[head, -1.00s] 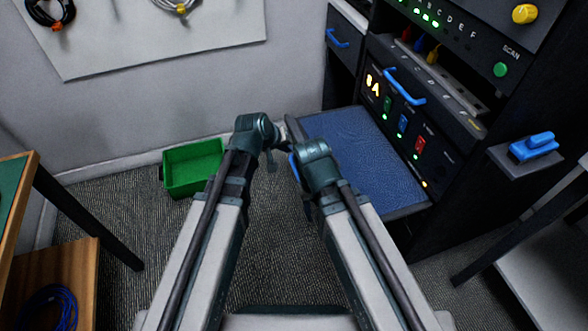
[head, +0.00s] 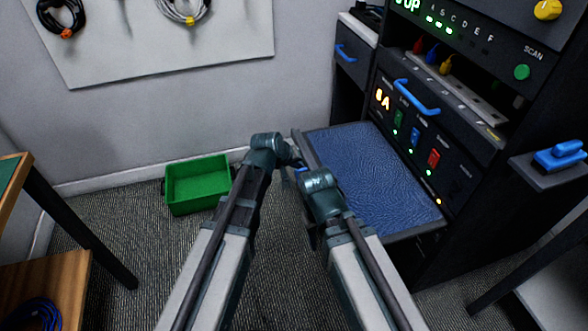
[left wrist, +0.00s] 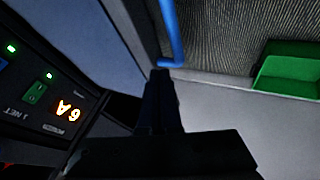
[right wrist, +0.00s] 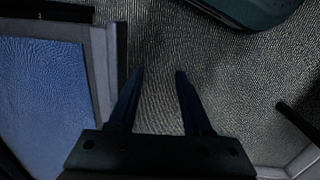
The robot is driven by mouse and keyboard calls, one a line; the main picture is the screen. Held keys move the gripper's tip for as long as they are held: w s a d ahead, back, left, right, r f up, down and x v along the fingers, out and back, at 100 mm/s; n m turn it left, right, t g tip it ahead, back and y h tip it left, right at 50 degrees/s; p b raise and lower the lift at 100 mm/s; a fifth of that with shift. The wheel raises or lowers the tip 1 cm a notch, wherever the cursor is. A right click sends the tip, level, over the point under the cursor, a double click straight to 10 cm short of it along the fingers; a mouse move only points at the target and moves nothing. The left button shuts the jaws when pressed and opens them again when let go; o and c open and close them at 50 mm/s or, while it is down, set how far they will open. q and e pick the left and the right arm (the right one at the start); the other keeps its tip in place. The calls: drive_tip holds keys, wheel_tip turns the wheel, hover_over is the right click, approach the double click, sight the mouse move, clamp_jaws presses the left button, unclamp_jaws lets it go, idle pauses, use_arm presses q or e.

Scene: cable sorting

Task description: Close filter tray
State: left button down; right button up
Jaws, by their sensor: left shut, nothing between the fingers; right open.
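The filter tray is a dark-framed drawer with a blue textured panel (head: 375,175), pulled well out from the rack's lower part in the head view. Its blue panel (right wrist: 40,100) and grey edge (right wrist: 106,75) fill the left of the right wrist view. A blue bar handle (left wrist: 168,35) runs along its front in the left wrist view. My left gripper (left wrist: 160,75) is shut and empty, its tips by the handle's bent end; contact cannot be told. My right gripper (right wrist: 160,73) is open and empty over carpet, beside the tray's front edge.
The black rack has lit modules (head: 415,138), an upper blue drawer handle (head: 417,97) and a side shelf with a blue object (head: 558,156). A green bin (head: 198,184) sits on the floor to the left. Carpet lies open between bin and tray.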

sight(306, 170)
use_arm(q)
drive_tip(key=b+x, duration=0.2)
drive_tip(key=x, duration=0.2)
use_arm(e)
wheel_tip(306, 170, down, 3)
drive_tip(key=shift+f, duration=0.15)
